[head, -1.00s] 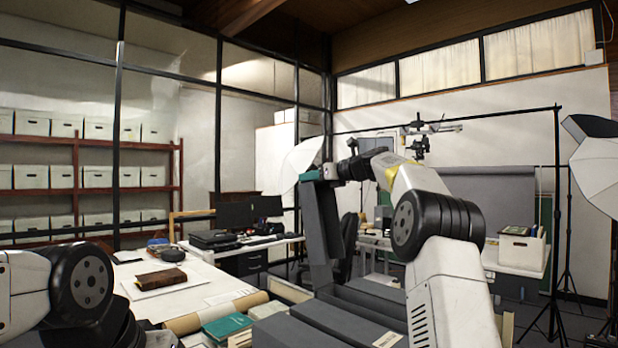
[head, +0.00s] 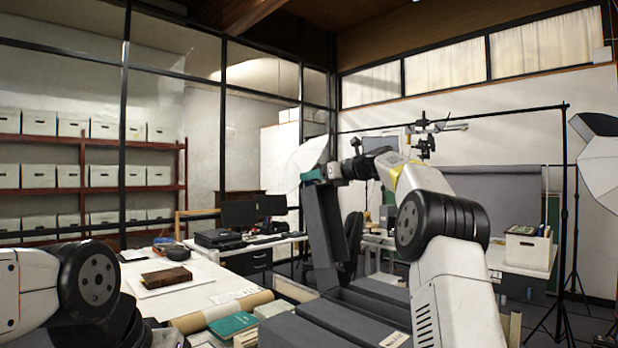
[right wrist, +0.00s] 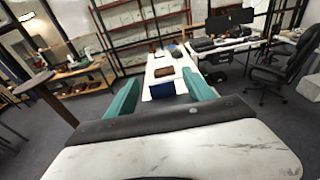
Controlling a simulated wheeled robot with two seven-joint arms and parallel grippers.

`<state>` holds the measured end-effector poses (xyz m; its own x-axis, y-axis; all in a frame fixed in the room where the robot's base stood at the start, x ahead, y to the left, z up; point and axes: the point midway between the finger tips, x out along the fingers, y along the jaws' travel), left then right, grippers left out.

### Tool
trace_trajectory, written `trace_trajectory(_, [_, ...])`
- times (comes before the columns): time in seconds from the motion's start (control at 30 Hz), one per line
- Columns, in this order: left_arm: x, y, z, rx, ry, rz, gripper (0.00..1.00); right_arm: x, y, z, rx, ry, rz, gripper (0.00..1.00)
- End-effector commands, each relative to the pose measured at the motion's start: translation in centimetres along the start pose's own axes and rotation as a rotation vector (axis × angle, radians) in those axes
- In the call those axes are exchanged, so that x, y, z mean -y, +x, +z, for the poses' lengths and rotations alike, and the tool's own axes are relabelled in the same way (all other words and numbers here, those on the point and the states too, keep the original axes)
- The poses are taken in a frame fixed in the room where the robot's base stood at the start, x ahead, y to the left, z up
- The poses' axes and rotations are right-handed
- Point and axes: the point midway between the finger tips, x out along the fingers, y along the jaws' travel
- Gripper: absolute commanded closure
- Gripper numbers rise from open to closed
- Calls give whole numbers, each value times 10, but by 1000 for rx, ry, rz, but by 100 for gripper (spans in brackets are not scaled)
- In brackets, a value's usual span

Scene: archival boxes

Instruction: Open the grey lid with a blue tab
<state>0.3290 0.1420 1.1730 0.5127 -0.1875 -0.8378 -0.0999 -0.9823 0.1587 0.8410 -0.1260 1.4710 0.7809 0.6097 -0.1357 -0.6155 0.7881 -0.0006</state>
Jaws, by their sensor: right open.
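A dark grey lid (head: 326,235) stands steeply raised above a row of grey boxes in the head view. I cannot make out a blue tab on it there. My right gripper (head: 318,174) is at the top edge of the raised lid; whether it touches the lid is unclear. In the right wrist view its teal fingers (right wrist: 162,98) are wide apart, with nothing held between them. A dark blue patch (right wrist: 162,90) shows beyond and between the fingers; I cannot tell what it belongs to.
Grey boxes (head: 330,322) lie in a row below the lid. Computer monitors (head: 240,212) and a white bin (head: 528,246) stand farther back.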

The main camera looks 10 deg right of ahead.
Motion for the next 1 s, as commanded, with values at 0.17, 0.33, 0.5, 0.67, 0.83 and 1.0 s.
trace_trajectory(0.17, [0, 0, 0, 0, 0, 0, 64, 1, -22, 2, 1, 0, -3, 38])
trace_trajectory(0.33, [0, 0, 0, 0, 0, 0, 64, 1, -52, 1, 1, 0, -4, 38])
trace_trajectory(0.5, [0, 0, 0, 0, 0, 0, 64, 0, -71, 1, 2, 0, -1, 38])
trace_trajectory(0.67, [0, 0, 0, 0, 0, 0, 64, 0, -77, 0, 1, 0, 0, 38])
trace_trajectory(0.83, [0, 0, 0, 0, 0, 0, 64, 0, -77, 0, 1, 0, 0, 38])
trace_trajectory(1.0, [0, 0, 0, 0, 0, 0, 64, 0, -77, 0, 1, 0, 0, 38])
